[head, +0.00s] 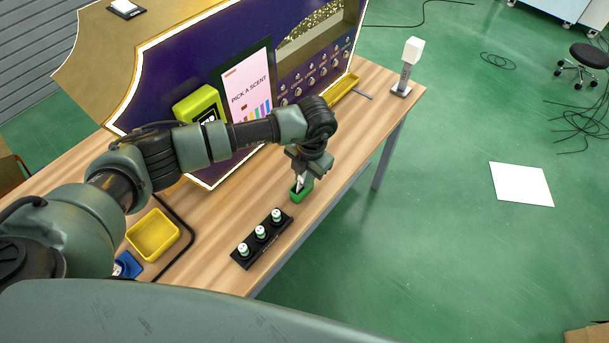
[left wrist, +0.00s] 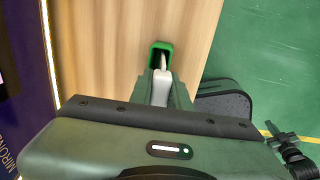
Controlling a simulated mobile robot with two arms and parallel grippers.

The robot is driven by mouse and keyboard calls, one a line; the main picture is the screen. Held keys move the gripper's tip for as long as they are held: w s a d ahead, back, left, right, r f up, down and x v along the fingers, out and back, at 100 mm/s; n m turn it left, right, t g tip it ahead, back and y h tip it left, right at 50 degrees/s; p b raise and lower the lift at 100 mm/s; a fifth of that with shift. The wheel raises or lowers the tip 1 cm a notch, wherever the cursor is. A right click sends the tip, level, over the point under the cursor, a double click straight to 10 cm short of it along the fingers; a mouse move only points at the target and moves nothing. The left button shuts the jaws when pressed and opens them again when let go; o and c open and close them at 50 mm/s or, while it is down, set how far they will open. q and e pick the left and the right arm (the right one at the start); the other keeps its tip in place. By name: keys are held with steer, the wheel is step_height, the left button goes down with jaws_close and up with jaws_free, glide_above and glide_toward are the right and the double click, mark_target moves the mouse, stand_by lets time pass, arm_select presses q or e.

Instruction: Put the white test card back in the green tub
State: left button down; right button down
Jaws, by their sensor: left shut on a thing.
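The small green tub (head: 306,193) stands on the wooden table near its right edge. My left gripper (head: 300,180) is right above the tub, pointing down. It is shut on the white test card, which shows as a thin pale strip (left wrist: 163,62) in the left wrist view. The card's far end reaches into the opening of the tub, whose green rim (left wrist: 152,53) shows around it. I cannot tell whether the card touches the tub's floor. The gripper hides part of the card and tub. My right gripper is not in view.
A black rack (head: 247,256) with three small bottles stands close by on the table (head: 205,262). A yellow tray (head: 153,236) lies at the left. The purple display (head: 180,75) with a scent sign (head: 247,88) stands behind. A white-topped stand (head: 412,50) is at the far end.

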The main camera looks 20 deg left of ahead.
arm_select(q)
steer(key=c, duration=0.6)
jaws_free()
steer(key=shift+r, duration=0.15)
stand_by(0.6)
steer(key=shift+r+p, duration=0.65)
steer(key=shift+r, duration=0.15)
steer(key=shift+r+p, duration=2.5)
steer(key=shift+r, duration=1.55)
